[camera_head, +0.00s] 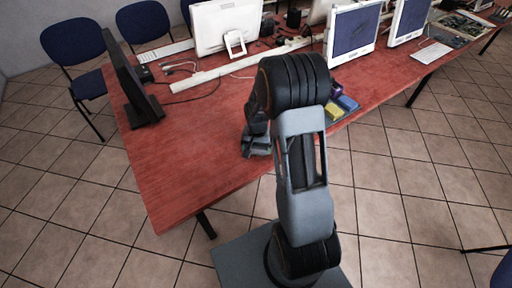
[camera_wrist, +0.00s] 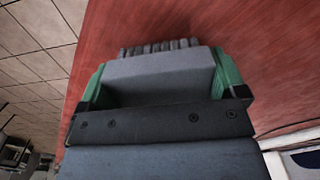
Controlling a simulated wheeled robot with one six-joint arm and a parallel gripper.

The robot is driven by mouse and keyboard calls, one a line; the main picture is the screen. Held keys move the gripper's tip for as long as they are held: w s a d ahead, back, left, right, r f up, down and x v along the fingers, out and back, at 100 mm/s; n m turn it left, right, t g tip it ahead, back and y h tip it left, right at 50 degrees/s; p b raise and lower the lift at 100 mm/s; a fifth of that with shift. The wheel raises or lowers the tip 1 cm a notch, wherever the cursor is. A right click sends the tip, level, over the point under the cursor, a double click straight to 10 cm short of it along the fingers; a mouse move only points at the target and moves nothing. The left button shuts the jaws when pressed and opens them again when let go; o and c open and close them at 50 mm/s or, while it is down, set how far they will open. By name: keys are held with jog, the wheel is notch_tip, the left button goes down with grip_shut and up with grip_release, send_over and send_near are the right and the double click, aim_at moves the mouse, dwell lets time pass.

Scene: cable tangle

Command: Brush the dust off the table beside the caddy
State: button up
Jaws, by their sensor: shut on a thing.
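In the wrist view my gripper (camera_wrist: 161,88) has its green fingers on either side of a grey block with dark ridged tufts along its far edge, which looks like a brush (camera_wrist: 160,66). The fingers are shut on it. In the head view my gripper (camera_head: 257,145) is low over the red table (camera_head: 185,150) near its front edge; I cannot tell whether the brush touches the top. Blue, yellow and purple items (camera_head: 343,104), perhaps the caddy's contents, stand right of my arm, which partly hides that area. I cannot make out any dust.
A dark monitor (camera_head: 130,85) stands at the table's left end. White monitors (camera_head: 226,27) (camera_head: 352,35), a small white frame (camera_head: 235,42), cables and a white cable duct (camera_head: 240,63) lie along the back. Blue chairs (camera_head: 72,42) stand behind. The table's front left is clear.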

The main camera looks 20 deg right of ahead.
jog(key=shift+w+r+p, duration=0.15)
jog(key=shift+r+p, duration=1.9)
jog(key=shift+r, duration=1.2)
